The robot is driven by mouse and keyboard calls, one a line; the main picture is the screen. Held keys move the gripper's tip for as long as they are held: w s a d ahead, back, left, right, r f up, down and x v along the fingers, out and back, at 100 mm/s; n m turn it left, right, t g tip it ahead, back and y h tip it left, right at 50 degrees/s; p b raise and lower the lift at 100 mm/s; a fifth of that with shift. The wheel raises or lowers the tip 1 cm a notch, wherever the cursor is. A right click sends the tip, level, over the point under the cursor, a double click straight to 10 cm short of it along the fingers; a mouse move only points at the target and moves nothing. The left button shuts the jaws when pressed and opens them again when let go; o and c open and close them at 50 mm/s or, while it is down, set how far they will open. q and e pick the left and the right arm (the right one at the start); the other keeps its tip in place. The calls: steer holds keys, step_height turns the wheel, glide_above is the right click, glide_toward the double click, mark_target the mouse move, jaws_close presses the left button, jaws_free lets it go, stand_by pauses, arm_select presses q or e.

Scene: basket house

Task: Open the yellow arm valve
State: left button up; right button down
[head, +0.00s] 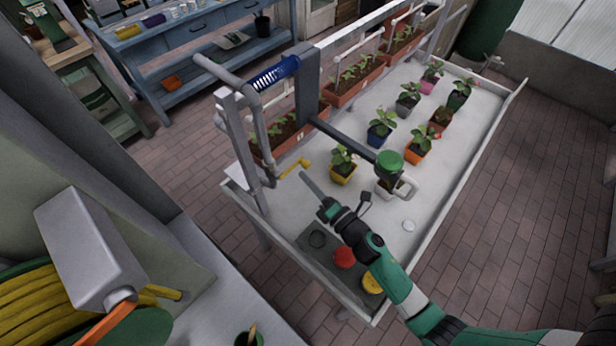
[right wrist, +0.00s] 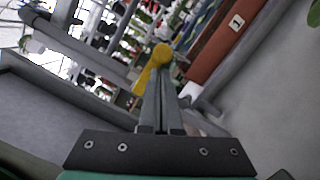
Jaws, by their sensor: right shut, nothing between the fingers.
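The yellow arm valve (head: 294,168) sits low on a grey pipe at the near left corner of the white plant table. In the right wrist view its yellow lever (right wrist: 161,54) shows just past my fingertips, with its arm slanting down to the left. My right gripper (head: 306,179) reaches in from the lower right, its long grey fingers shut and empty. The fingertips (right wrist: 158,80) point at the valve and look close to it. I cannot tell whether they touch it. My left gripper is not in view.
Several potted plants stand on the white table (head: 440,150). A green-capped fixture (head: 389,163) on a dark arm hangs over it. A dark tray with a red item (head: 343,257) lies below my right arm. A grey box (head: 90,250) stands at the left near a yellow hose.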

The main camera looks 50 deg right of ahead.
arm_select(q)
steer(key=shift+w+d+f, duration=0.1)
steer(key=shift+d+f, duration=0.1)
arm_select(e)
steer(key=shift+r+n, duration=0.3)
steer(key=shift+n, duration=0.5)
